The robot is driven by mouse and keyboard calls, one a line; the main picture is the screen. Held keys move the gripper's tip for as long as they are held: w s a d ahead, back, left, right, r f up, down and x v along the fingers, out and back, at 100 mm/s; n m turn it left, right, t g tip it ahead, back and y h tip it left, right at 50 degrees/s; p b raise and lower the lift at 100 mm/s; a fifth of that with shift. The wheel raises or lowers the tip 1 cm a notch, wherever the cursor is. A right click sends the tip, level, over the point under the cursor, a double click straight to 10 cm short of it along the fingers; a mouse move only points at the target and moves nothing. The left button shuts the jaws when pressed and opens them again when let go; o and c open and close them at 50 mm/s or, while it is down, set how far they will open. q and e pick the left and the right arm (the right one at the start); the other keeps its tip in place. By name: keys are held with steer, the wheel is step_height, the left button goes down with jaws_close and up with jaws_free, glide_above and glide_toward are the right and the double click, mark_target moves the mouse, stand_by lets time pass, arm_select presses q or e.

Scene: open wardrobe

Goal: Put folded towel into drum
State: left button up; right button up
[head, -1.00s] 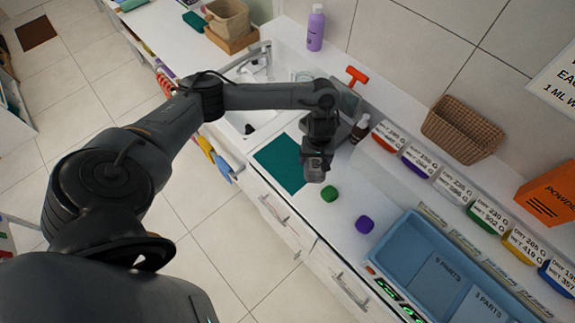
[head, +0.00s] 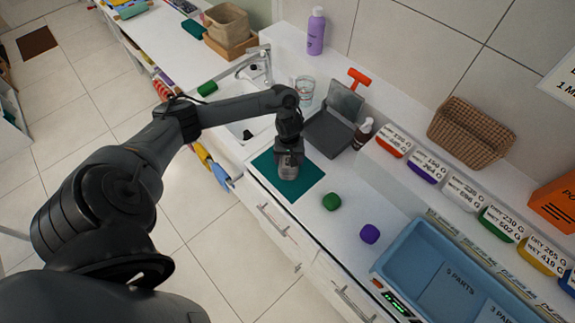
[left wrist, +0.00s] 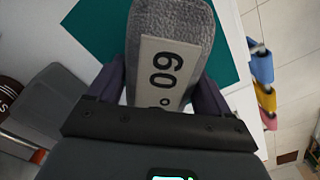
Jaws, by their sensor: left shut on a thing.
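My left gripper (head: 289,160) is over the teal mat (head: 304,184) on the white counter. It is shut on a small grey, fuzzy folded piece (left wrist: 175,22), which looks like the folded towel and bears a pale label reading "60°". In the left wrist view, my left gripper (left wrist: 160,95) has a finger on each side of it, with the teal mat (left wrist: 92,28) behind. In the head view the held piece (head: 288,172) is small and partly covered by the gripper. I cannot pick out a drum for certain. My right gripper is not in view.
A green piece (head: 332,201) and purple piece (head: 370,233) lie to the right, before a blue tray (head: 408,250). The sink (head: 225,112) is to the left.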

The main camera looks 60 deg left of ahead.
mark_target(288, 164)
arm_select(q)
steer(key=shift+s+a+f, duration=0.1)
steer(key=shift+a+f, duration=0.2)
steer(key=shift+a, duration=0.15)
steer(key=shift+f+b, duration=0.45)
steer(key=shift+f, duration=1.5)
steer(key=shift+f, duration=0.2)
steer(key=o, duration=1)
steer(key=shift+o, duration=0.2)
steer(key=shift+r, duration=0.1)
